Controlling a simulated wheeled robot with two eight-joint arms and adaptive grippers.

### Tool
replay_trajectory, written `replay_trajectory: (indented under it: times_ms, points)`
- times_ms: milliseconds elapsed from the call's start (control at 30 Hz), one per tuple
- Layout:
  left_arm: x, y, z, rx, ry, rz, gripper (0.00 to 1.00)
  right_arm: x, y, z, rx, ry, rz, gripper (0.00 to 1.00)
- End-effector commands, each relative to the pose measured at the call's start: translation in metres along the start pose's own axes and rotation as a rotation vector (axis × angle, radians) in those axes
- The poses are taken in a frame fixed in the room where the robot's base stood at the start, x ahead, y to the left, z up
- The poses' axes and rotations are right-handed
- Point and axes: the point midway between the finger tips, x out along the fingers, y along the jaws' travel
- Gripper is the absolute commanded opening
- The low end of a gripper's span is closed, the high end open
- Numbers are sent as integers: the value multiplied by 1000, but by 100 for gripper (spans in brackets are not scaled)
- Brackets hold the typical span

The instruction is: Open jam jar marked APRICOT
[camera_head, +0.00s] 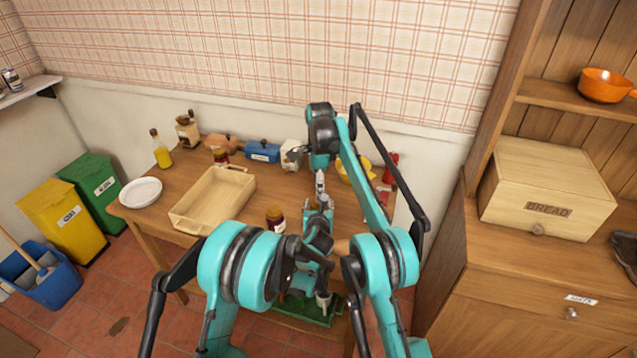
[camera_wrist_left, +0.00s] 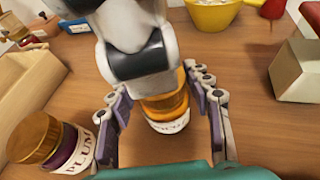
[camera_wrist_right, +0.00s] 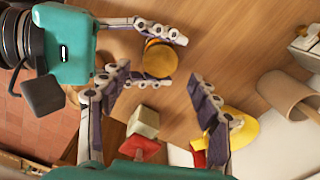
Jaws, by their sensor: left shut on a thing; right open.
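The orange jar (camera_wrist_left: 168,106) stands on the table between my left gripper's fingers; its pale label is partly hidden, so I cannot read the whole word. Its yellow-brown lid (camera_wrist_right: 158,60) shows in the right wrist view and is on the jar. My left gripper (camera_wrist_left: 166,98) is shut on this jar. My right gripper (camera_wrist_right: 160,82) is open and empty, with the jar beyond its fingertips. A dark jar marked PLUM (camera_wrist_left: 62,148) with a brown lid stands beside my left gripper, also in the head view (camera_head: 276,219). The orange jar is hidden in the head view.
A wooden tray (camera_head: 181,218) lies to the left, with a white plate (camera_head: 141,192) beyond. A yellow bowl (camera_wrist_left: 211,16) and a small pale box (camera_wrist_left: 302,70) stand right of the jar. A blue container (camera_head: 262,152) stands at the back.

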Motion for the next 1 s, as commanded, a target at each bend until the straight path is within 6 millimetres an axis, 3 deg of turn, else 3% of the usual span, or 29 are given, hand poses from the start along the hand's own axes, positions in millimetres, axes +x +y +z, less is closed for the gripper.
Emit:
replay_trajectory:
  times_ms: [100,300,667,867,1000]
  points:
    - [0,1,-2,1,3,2,0,22,0,0,-1,0,0,62]
    - [0,1,-2,1,3,3,0,45,0,0,-2,0,0,62]
    - [0,1,-2,1,4,3,0,51,0,0,-2,0,0,62]
    - [0,1,-2,1,4,3,0,51,0,0,-2,0,0,12]
    - [0,1,-2,1,4,3,0,51,0,0,-2,0,1,10]
